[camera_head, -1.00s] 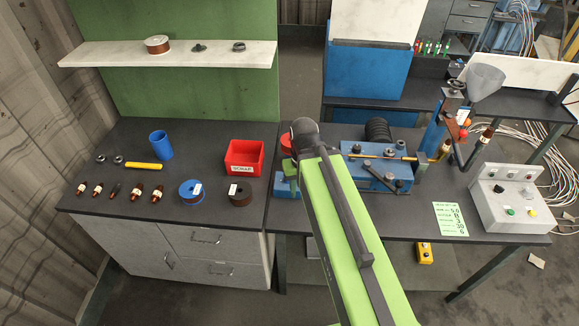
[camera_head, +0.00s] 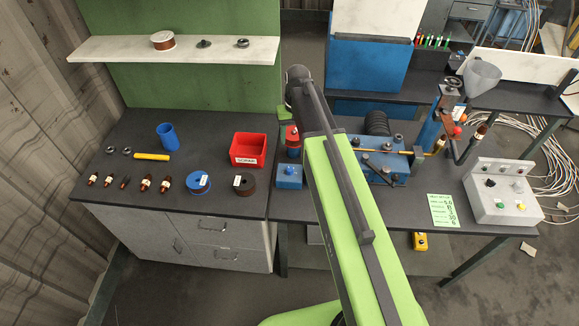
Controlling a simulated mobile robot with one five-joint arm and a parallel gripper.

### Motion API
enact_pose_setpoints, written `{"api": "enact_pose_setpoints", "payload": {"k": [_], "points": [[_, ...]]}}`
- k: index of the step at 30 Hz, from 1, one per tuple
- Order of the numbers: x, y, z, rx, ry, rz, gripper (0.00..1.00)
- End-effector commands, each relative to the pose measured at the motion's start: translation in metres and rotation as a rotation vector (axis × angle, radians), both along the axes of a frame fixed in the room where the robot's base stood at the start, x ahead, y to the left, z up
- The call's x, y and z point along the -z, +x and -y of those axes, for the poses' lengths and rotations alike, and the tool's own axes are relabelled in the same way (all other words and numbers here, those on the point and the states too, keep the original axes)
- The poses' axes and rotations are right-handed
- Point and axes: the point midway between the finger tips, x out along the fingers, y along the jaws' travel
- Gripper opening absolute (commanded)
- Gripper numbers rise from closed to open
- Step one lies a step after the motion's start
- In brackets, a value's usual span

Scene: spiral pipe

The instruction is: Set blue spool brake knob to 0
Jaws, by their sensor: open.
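A small blue box (camera_head: 289,177) with a small dark knob (camera_head: 289,169) on top stands at the left front of the right-hand bench, left of my arm. The knob's setting is too small to read. I cannot tell for sure that this is the brake knob. Behind it stands a red and dark round part (camera_head: 292,142). A blue spool (camera_head: 198,183) lies on the left bench. My green arm reaches up the middle of the picture to a dark joint near the blue panel. My gripper's fingers do not show; the arm hides what is behind it.
A blue winding machine (camera_head: 385,165) with a black ribbed part stands right of my arm. A grey control box (camera_head: 500,195) and a green note sheet (camera_head: 444,210) are further right. A red scrap bin (camera_head: 248,149) and several small parts sit on the left bench.

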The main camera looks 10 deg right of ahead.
Motion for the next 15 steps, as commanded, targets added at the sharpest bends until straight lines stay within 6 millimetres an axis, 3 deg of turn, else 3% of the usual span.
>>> {"api": "enact_pose_setpoints", "payload": {"k": [15], "points": [[0.107,0.0,-0.005,0.001,0.0,0.0,0.5]]}}
